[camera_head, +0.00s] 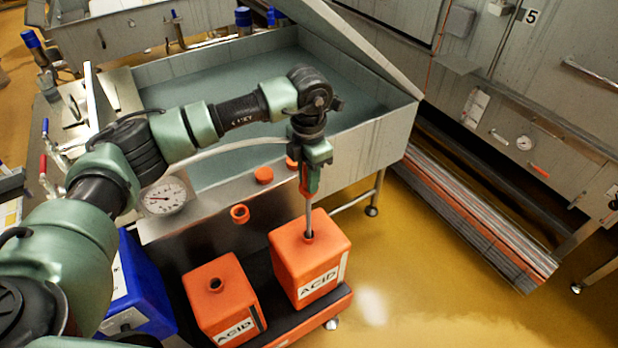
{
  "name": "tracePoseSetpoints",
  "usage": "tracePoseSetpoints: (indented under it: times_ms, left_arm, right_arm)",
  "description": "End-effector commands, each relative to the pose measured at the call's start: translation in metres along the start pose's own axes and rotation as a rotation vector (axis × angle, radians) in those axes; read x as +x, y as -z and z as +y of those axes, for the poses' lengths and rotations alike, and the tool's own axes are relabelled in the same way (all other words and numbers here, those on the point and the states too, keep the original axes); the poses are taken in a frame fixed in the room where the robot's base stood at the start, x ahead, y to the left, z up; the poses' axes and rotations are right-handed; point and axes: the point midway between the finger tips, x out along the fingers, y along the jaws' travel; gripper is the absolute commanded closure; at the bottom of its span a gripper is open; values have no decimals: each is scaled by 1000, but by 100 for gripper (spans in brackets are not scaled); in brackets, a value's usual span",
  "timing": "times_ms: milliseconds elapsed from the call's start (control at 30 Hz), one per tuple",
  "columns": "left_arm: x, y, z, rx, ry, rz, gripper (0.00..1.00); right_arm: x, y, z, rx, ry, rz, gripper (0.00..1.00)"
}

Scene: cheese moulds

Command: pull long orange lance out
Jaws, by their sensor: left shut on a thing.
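The lance shows as an orange top part (304,183) in my left gripper and a thin grey rod (309,218) below it. The rod runs down into the hole on top of the right orange acid container (311,262). My left gripper (309,180) is above that container, pointing down, shut on the lance. The lance's lower end is hidden, inside the container. A second orange acid container (222,300) stands to the left with an open hole on top and no lance in it. My right gripper is not in view.
A steel vat (375,135) with grey-green liquid lies behind. Orange caps (240,213) sit on its front ledge near a round gauge (163,196). A blue container (140,285) stands at left. The containers rest on a dark, orange-edged trolley (315,322). Yellow floor at right is clear.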

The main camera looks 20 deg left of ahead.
Motion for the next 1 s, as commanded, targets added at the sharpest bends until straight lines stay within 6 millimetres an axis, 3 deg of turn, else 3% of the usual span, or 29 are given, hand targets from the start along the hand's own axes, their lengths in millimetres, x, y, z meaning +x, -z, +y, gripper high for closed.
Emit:
tracePoseSetpoints:
  times_ms: [1000]
  left_arm:
    - [-50,0,0,0,0,-1,100]
  right_arm:
    - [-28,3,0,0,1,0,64]
